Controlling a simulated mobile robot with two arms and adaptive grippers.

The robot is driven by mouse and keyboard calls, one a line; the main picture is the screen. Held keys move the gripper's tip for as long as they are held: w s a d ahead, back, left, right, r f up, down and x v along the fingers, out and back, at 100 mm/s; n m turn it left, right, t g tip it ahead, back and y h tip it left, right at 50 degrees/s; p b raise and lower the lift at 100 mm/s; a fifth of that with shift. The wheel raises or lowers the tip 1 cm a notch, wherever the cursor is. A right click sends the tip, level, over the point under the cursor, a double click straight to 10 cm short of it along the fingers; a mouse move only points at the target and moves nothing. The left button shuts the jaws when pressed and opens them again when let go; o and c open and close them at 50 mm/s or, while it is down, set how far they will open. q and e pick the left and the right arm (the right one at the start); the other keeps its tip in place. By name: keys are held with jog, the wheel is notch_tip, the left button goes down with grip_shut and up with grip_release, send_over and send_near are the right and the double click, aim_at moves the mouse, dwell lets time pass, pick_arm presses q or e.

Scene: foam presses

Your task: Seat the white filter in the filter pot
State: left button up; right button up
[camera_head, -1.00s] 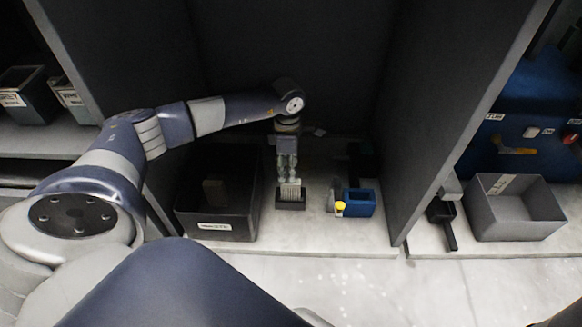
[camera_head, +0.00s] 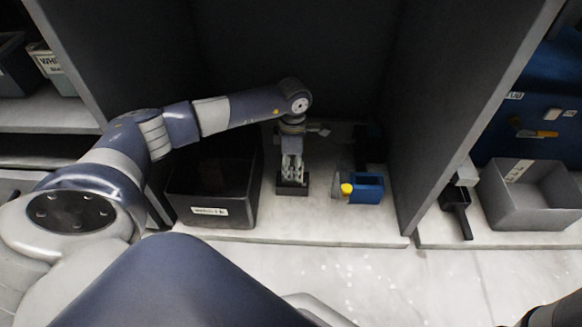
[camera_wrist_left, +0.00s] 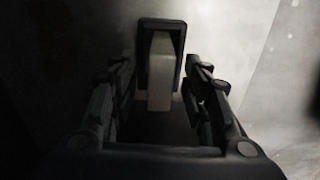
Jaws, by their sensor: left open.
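The filter pot (camera_head: 292,190) is a small black holder on the shelf floor in the middle bay of the head view. My left gripper (camera_head: 292,176) points straight down just over it, with its fingers open. In the left wrist view the white filter (camera_wrist_left: 160,75) is a pale block between the open fingers of my left gripper (camera_wrist_left: 160,66), with a gap on each side. The pot's black rim (camera_wrist_left: 160,22) frames the filter's far end. The filter's lower part is in shadow, so I cannot tell how deep it sits. My right gripper does not show.
A large black bin (camera_head: 212,190) stands left of the pot. A blue holder (camera_head: 367,189) with a yellow-tipped item (camera_head: 347,188) stands to its right. A partition (camera_head: 440,110) closes the bay's right side; a grey bin (camera_head: 530,197) lies beyond it.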

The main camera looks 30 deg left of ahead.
pick_arm(q)
grip_shut()
jog(key=shift+r, duration=0.15)
